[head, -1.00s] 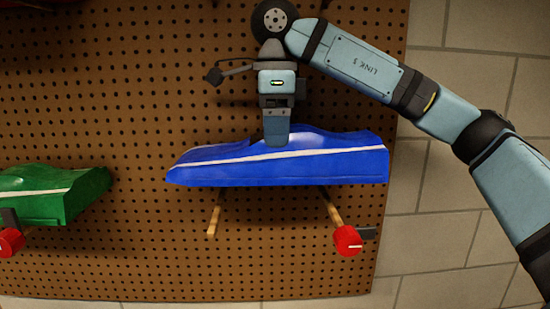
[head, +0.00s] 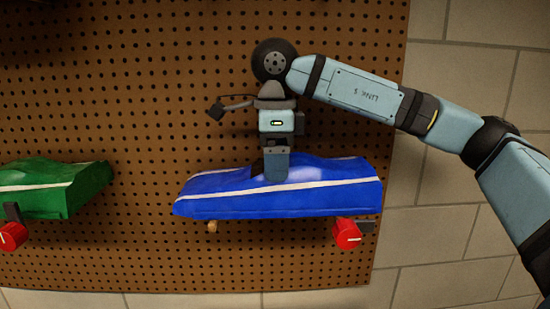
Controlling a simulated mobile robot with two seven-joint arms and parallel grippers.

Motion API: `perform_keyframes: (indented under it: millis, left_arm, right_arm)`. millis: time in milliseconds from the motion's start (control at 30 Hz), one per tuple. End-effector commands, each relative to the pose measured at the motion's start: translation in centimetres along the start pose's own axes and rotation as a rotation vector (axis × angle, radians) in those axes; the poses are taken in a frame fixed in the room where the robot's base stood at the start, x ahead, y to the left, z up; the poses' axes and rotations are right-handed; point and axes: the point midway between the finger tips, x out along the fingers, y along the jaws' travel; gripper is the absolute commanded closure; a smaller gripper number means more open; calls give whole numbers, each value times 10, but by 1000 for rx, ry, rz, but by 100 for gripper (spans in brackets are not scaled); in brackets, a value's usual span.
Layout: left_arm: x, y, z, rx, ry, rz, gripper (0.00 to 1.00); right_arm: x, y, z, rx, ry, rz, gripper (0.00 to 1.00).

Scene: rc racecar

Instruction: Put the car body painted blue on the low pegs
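The blue car body (head: 280,198) with a white stripe is in the middle of the head view, in front of the pegboard. My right gripper (head: 276,172) reaches down onto its top from above; its near finger lies against the body's side and it appears shut on it. The far finger is hidden. The low pegs show only as a wooden tip (head: 211,227) under the body's left part and a red-capped end (head: 347,234) under its right part. The body looks level, close over or on the pegs; contact cannot be told. My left gripper is out of view.
A green car body (head: 50,190) with a white stripe is at the left, with a red-capped peg (head: 12,236) below it. The brown pegboard (head: 150,262) ends at the right against a pale block wall (head: 480,80). The board below the blue body is clear.

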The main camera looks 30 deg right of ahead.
Motion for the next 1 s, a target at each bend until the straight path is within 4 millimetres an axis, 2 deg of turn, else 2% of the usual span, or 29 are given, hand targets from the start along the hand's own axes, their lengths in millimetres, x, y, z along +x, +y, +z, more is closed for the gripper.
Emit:
perform_keyframes:
  millis: [33,67,300,433,800,1000]
  left_arm:
    - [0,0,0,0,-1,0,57]
    - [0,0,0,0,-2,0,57]
    - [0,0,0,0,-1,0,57]
    - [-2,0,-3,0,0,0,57]
    - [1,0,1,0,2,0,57]
    - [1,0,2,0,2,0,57]
  right_arm:
    - [-1,0,0,0,0,0,8]
    - [-1,0,0,0,0,0,4]
    - [-1,0,0,0,0,0,4]
    - [-8,0,0,0,-1,-2,4]
    - [-68,0,0,1,-1,-2,4]
    - [-80,0,0,0,0,-1,4]
